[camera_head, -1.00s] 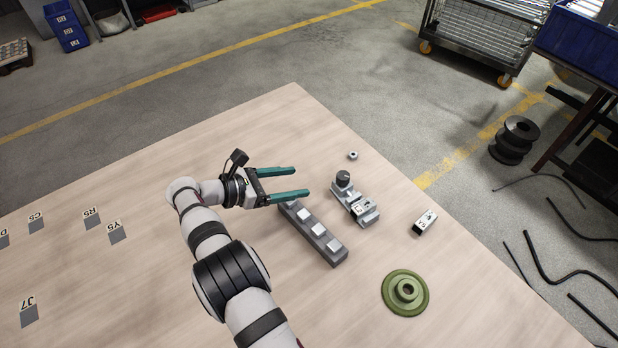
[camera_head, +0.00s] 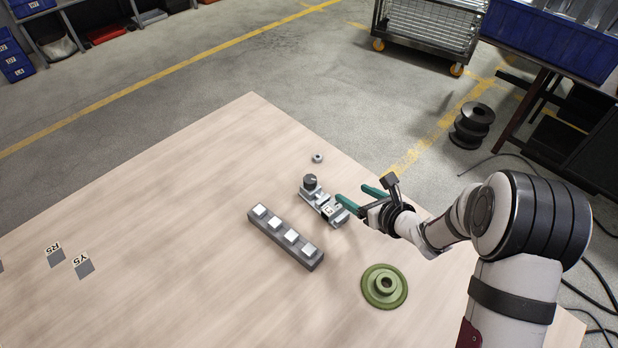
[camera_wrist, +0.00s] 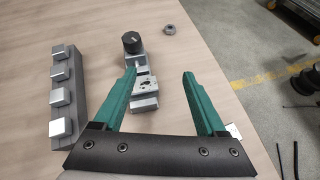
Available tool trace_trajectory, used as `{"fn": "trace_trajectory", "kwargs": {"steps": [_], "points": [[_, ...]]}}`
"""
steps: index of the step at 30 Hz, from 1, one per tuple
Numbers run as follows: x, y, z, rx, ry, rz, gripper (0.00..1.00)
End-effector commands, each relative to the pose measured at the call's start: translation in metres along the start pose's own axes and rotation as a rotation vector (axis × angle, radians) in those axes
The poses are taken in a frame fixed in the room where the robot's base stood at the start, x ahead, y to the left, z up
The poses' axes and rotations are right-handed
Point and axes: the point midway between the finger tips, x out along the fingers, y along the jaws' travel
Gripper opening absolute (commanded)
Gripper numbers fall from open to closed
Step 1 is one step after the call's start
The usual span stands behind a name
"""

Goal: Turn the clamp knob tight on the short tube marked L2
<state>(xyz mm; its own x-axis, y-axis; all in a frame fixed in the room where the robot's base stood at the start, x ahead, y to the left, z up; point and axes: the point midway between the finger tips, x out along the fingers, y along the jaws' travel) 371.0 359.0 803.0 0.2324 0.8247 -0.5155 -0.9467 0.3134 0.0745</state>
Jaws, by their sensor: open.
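The grey metal clamp (camera_head: 311,197) lies on the table with a dark round knob (camera_head: 310,181) upright at its far end. A short piece with a small label (camera_head: 329,211) sits at its near end; I cannot read the marking. In the wrist view the clamp (camera_wrist: 146,101) and the knob (camera_wrist: 131,42) show ahead. My gripper (camera_head: 353,193) is open and empty, just right of the clamp's near end. In the wrist view my gripper (camera_wrist: 159,73) has its left finger overlapping the clamp's edge; contact cannot be told. The knob is beyond the fingertips.
A grey bar with several pale blocks (camera_head: 285,238) lies left of the clamp. A green flanged disc (camera_head: 384,287) lies nearer, and a small nut (camera_head: 318,158) lies beyond. A white labelled piece (camera_wrist: 234,130) shows partly behind the right finger. The table's left side is mostly clear.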

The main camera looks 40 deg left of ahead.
Motion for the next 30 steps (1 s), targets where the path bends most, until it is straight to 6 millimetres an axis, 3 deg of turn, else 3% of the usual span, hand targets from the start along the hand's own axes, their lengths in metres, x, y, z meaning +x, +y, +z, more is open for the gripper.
{"fn": "trace_trajectory", "kwargs": {"steps": [3,7,21,25,30], "points": [[-0.025,0.027,0.001,-0.104,-0.106,0.084,0.74],[-0.026,0.037,0.004,-0.143,-0.146,0.111,0.74],[0.095,0.053,0.020,-0.142,-0.145,0.115,0.74],[0.114,0.055,0.023,-0.142,-0.145,0.113,0.74],[0.123,0.056,0.024,-0.140,-0.144,0.113,0.74]]}}
